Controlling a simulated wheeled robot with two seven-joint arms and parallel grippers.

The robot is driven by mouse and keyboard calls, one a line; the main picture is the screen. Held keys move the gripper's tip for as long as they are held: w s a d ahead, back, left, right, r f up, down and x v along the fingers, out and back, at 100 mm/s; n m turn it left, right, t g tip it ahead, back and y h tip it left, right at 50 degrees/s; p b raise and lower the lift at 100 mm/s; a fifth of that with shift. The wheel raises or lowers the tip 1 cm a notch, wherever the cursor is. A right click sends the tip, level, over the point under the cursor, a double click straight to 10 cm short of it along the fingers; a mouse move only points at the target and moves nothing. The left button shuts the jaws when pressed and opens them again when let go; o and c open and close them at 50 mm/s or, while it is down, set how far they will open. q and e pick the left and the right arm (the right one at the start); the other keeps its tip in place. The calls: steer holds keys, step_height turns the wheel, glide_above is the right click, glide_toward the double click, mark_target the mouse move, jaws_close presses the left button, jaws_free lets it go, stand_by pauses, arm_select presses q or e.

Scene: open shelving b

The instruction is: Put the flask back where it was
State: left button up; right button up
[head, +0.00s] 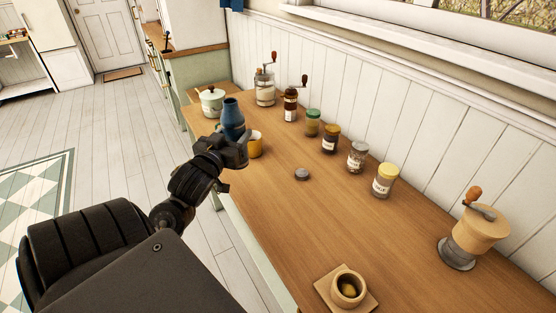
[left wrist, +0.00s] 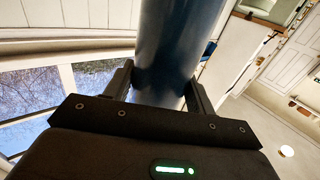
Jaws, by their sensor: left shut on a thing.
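The flask is a dark blue bottle (head: 232,113) with a narrower neck. My left gripper (head: 234,138) is shut on it and holds it upright, near the left edge of the wooden counter. In the left wrist view the blue flask (left wrist: 175,50) stands between my two fingers, and its ends are cut off or hidden. In the head view my gripper hides its lower part. My right gripper is in neither view.
A lidded pot (head: 212,103), grinders and several jars line the back. A small dark disc (head: 302,174) lies mid-counter. A bowl (head: 348,289) sits in front; a large grinder (head: 474,234) stands right.

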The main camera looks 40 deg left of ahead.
arm_select(q)
steer(key=shift+w+d+f+b, duration=0.15)
steer(key=shift+w+b, duration=0.15)
steer(key=shift+w+d+f+b, duration=0.15)
steer(key=shift+w+f+b, duration=0.2)
steer(key=shift+w+b, duration=0.2)
steer(key=w+d+f, duration=0.2)
steer(key=w+f, duration=1)
steer(key=shift+d+p, duration=0.4)
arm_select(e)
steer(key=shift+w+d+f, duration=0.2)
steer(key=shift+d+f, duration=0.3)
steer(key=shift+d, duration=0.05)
arm_select(q)
steer(key=o, duration=1.5)
steer(key=shift+f, duration=0.1)
steer(key=shift+c, duration=0.2)
steer(key=shift+s, duration=0.15)
